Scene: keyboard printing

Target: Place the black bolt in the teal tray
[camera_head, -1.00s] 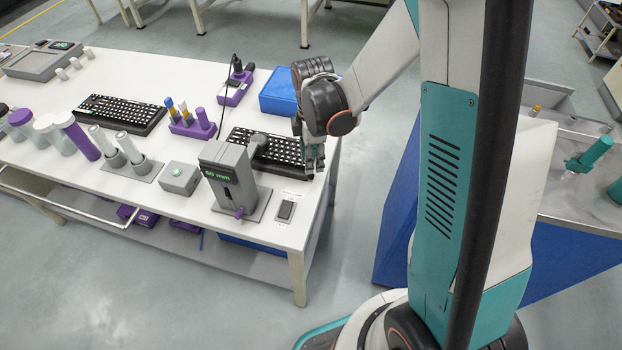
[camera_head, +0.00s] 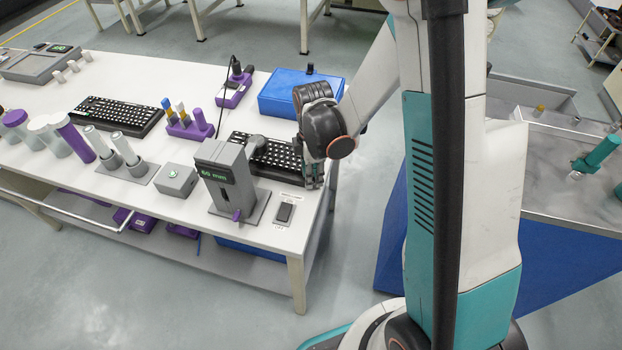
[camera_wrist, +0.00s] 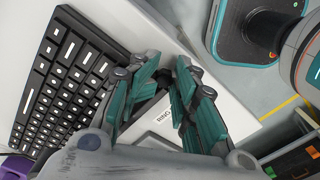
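My gripper (camera_head: 313,178) is at the right end of the near keyboard (camera_head: 272,160), low over the table's right edge. In the wrist view its teal fingers (camera_wrist: 158,98) are spread with a gap between them. A dark piece and a white label (camera_wrist: 160,135) show in and below the gap; I see nothing clearly gripped. A small black upright piece (camera_head: 310,68) stands at the blue box; I cannot tell whether it is the black bolt. I cannot make out a teal tray in either view.
A grey display stand (camera_head: 222,180) and a black switch (camera_head: 284,212) stand near the gripper on the white table (camera_head: 165,205). The blue box (camera_head: 285,98) is behind it. A grey bench (camera_head: 575,190) with a teal fixture (camera_head: 597,152) is at the right.

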